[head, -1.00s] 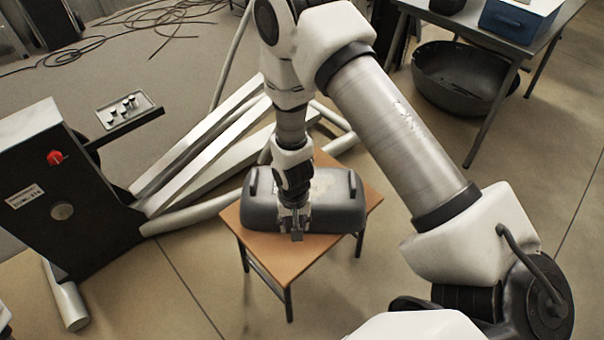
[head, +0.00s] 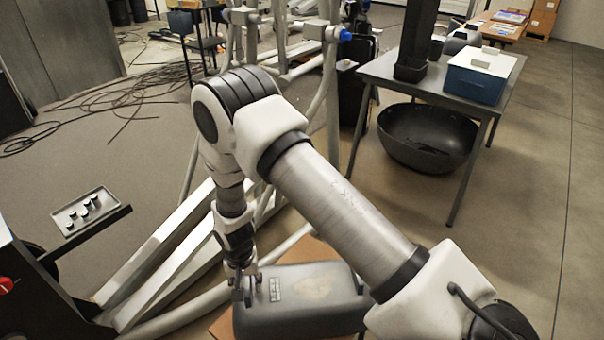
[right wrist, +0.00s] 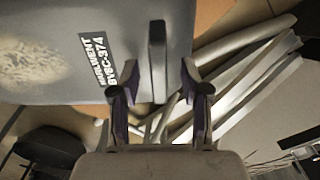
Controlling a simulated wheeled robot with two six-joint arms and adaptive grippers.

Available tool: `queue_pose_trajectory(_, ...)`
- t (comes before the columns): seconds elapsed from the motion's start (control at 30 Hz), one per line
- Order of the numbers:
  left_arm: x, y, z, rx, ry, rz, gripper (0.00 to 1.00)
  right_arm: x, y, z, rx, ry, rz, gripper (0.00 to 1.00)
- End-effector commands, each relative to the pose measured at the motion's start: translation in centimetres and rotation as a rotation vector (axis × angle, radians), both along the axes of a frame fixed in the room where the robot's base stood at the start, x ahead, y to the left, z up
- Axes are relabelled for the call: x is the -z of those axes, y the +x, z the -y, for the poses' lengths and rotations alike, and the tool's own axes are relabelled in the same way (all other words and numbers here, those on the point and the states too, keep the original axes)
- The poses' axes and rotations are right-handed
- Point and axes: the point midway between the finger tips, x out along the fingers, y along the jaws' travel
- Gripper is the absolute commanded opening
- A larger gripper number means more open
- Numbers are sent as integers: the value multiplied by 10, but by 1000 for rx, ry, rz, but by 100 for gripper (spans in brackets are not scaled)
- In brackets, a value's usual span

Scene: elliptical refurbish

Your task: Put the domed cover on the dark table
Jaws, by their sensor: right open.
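The domed cover (head: 310,300) is a grey rounded shell with a label plate and a worn patch. It sits on a small wooden-topped table (head: 315,250). My right gripper (head: 243,288) is at the cover's left end and is open. In the right wrist view, the cover (right wrist: 50,50) fills the upper left. An upright dark bar, the cover's handle (right wrist: 157,55), shows between the spread fingers of my right gripper (right wrist: 158,75); whether they touch it I cannot tell. The dark table (head: 425,88) stands at the back right. My left gripper is not in view.
A blue box with a white lid (head: 480,75) and a dark post (head: 415,45) stand on the dark table. A large black bowl (head: 428,135) is beneath it. Pale metal beams (head: 165,250) lie left of the cover. Cables (head: 110,105) are on the floor. The floor at right is clear.

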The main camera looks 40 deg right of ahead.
Motion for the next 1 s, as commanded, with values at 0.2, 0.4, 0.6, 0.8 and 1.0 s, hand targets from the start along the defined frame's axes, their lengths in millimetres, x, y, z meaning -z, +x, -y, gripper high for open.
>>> queue_pose_trajectory(0.2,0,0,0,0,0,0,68,7,0,0,1,0,1,46)
queue_pose_trajectory(0.4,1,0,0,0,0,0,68,7,0,0,1,0,1,0)
queue_pose_trajectory(0.6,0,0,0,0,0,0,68,6,0,0,1,0,1,0)
queue_pose_trajectory(0.8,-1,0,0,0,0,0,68,5,0,0,0,0,1,0)
queue_pose_trajectory(1.0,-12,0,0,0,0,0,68,-6,0,0,-1,0,1,0)
